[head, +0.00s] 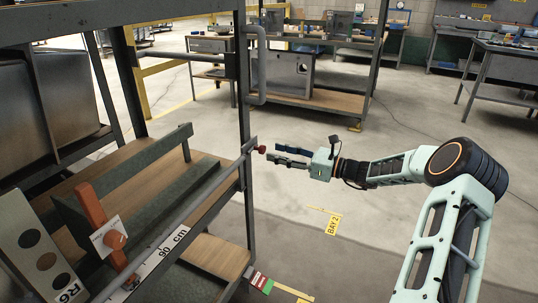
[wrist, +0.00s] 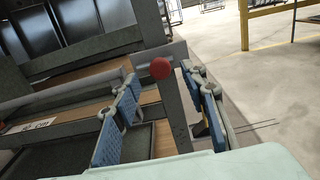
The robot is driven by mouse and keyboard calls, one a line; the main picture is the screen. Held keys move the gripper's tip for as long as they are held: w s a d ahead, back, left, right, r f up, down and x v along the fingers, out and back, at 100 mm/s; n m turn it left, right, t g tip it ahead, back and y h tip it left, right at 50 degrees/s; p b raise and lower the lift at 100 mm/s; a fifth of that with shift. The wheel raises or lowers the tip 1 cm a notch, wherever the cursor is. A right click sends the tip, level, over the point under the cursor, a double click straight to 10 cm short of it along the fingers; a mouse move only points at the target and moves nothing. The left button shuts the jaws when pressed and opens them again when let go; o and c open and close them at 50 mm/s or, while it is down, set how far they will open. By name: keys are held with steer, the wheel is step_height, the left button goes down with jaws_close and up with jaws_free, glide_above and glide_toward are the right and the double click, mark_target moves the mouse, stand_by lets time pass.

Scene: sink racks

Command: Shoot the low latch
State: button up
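A red knob (head: 261,149) sits at the end of a grey bar, at the post on the near rack's right side. In the wrist view the red knob (wrist: 161,68) is near the middle, with the grey bar running left from it. My gripper (head: 272,154) is open, with its fingers pointing left at the knob. In the wrist view my gripper (wrist: 162,85) has one blue finger on each side of the knob. I see no clear contact. Nothing else is between the fingers.
A grey handle (head: 257,70) is on the post above. The floor (head: 400,130) to the right is clear, with workbenches farther back.

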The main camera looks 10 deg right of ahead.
mark_target(264, 149)
steer(key=shift+b+x, duration=0.35)
steer(key=shift+x, duration=1.5)
jaws_close()
steer(key=shift+s, duration=0.1)
